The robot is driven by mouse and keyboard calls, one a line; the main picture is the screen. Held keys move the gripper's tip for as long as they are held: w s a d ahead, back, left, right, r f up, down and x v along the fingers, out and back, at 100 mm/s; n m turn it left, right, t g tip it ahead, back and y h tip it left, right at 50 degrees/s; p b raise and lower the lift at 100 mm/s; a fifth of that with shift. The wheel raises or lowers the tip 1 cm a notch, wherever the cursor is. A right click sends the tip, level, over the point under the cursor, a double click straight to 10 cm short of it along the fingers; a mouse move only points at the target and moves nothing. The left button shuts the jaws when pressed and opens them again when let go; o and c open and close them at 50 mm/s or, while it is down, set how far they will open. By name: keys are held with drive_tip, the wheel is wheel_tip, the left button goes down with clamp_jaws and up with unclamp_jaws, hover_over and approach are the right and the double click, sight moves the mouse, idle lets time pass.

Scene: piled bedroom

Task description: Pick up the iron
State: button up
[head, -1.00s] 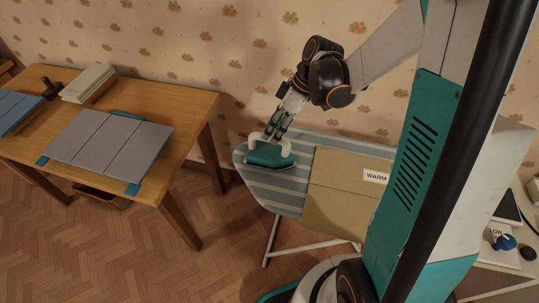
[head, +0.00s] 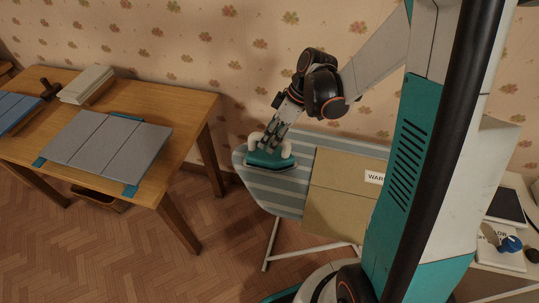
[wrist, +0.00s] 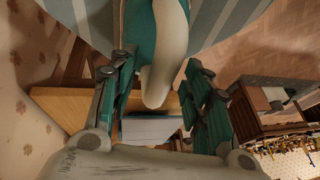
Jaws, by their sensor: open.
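The iron (head: 268,161) has a teal body and a white curved handle, and it is at the left end of the striped ironing board (head: 292,190). My gripper (head: 273,137) is right at its handle from above. In the wrist view the iron's white handle (wrist: 167,62) reaches down between the two finger pads of my gripper (wrist: 160,80). The fingers are apart, with visible gaps beside the handle. The head view does not show clearly whether either finger touches the iron.
A tan box (head: 338,196) with a label stands on the board, right of the iron. A wooden table (head: 177,140) with a grey folded panel (head: 108,147) is at the left. The patterned wall is close behind the board. Bare floor lies between table and board.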

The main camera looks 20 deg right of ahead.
idle(0.3)
clamp_jaws()
drive_tip(key=shift+r, duration=0.1)
drive_tip(key=shift+r+p, duration=0.2)
drive_tip(key=shift+p, duration=0.2)
wheel_tip(320, 180, up, 20)
drive_tip(key=p, duration=0.5)
drive_tip(key=shift+p, duration=0.3)
drive_tip(key=shift+f, duration=0.1)
drive_tip(key=c, duration=0.7)
unclamp_jaws()
clamp_jaws()
drive_tip(key=shift+a, duration=0.1)
